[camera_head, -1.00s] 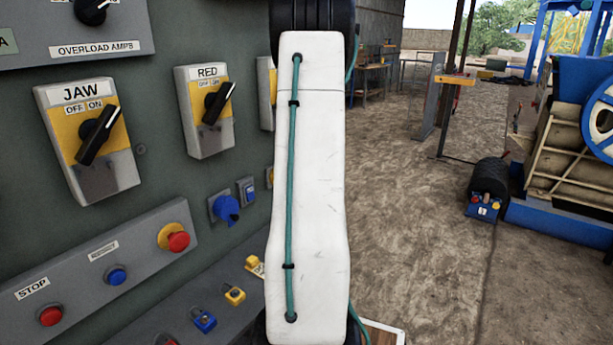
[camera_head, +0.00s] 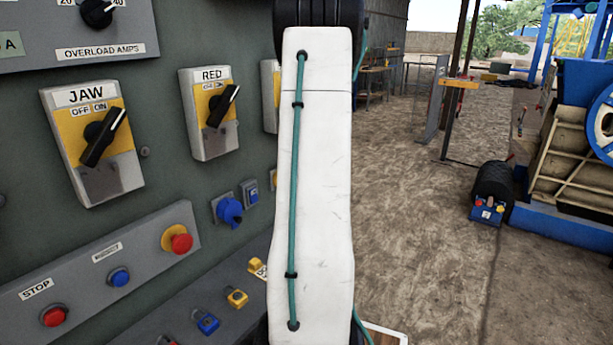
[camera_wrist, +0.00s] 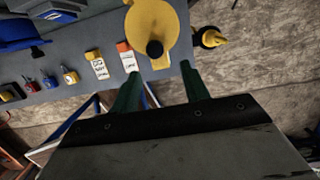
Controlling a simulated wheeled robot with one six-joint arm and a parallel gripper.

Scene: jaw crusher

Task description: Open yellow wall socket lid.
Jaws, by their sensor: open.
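In the wrist view a large yellow rounded part (camera_wrist: 150,22) with a dark round end stands out from the grey panel, just beyond my fingertips. It looks like the yellow wall socket or its lid, but I cannot tell whether the lid is shut. My gripper (camera_wrist: 160,76) has its two dark green fingers spread apart with nothing between them. The yellow part lies ahead of the gap, and contact is not clear. A smaller yellow piece (camera_wrist: 213,38) with a dark base is to its right. In the head view my white arm hides my gripper, and I cannot make out the yellow socket.
The grey control panel has a JAW switch (camera_head: 92,143), a RED switch (camera_head: 210,113), a blue socket (camera_head: 229,210) and a red stop button (camera_head: 54,316). Small yellow (camera_head: 237,298) and blue (camera_head: 207,321) padlocks sit on the lower ledge. Open floor lies right of my arm.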

